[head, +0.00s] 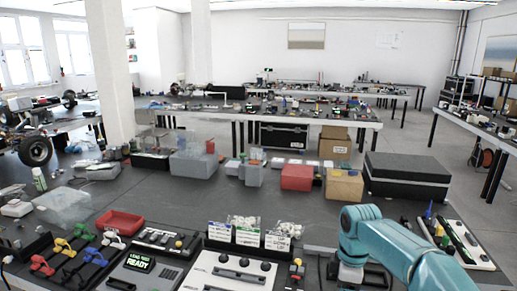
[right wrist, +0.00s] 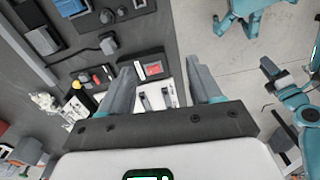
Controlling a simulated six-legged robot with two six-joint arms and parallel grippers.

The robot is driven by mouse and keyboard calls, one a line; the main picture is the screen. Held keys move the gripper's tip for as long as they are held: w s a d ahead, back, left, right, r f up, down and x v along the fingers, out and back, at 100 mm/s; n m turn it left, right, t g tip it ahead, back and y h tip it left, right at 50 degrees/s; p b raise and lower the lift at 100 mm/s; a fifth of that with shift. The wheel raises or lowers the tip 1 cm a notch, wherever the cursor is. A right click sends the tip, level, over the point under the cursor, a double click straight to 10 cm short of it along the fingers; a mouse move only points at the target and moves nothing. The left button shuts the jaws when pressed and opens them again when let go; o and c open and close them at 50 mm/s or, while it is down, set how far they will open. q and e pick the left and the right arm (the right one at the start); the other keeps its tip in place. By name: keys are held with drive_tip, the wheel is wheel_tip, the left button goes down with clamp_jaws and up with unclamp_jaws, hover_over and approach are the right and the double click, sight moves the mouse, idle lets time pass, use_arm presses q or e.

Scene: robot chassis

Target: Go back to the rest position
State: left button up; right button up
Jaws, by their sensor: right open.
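My right arm (head: 385,240) is teal and reaches in from the lower right of the head view, over the front of the dark workbench (head: 200,195). Its fingers cannot be made out there. In the right wrist view my right gripper (right wrist: 160,72) points down with its two grey fingers spread wide. Nothing is between the fingertips. Below them lie a dark box with a red label (right wrist: 153,70) and a pale panel with metal strips (right wrist: 158,97). My left gripper does not show in the head view.
A cardboard box (head: 343,186), a red box (head: 297,177) and a black case (head: 407,176) stand behind. A tool rack (head: 455,240) is right of my arm.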

drive_tip(key=s+a+f+m+y, duration=0.1)
drive_tip(key=s+a+f+m, duration=0.15)
drive_tip(key=f, duration=0.55)
drive_tip(key=s+a+f+m+y, duration=0.1)
drive_tip(key=s+a+f+m, duration=0.1)
drive_tip(key=s+f, duration=0.35)
drive_tip(key=s+a+f+m+y, duration=0.1)
drive_tip(key=s+a+f+m, duration=0.15)
drive_tip(key=f, duration=0.65)
drive_tip(key=s+a+f+m, duration=0.1)
drive_tip(key=s+f+m, duration=0.3)
drive_tip(key=s, duration=0.5)
drive_tip(key=s+a+f+m, duration=0.1)
drive_tip(key=s+f+m, duration=0.3)
drive_tip(key=s, duration=0.5)
wheel_tip(320, 180, down, 9)
drive_tip(key=m+b, duration=0.1)
drive_tip(key=b, duration=0.9)
drive_tip(key=shift+d+r+m+t+y, duration=0.2)
drive_tip(key=shift+d+m+t+y, duration=0.05)
drive_tip(key=shift+m+t+y, duration=0.05)
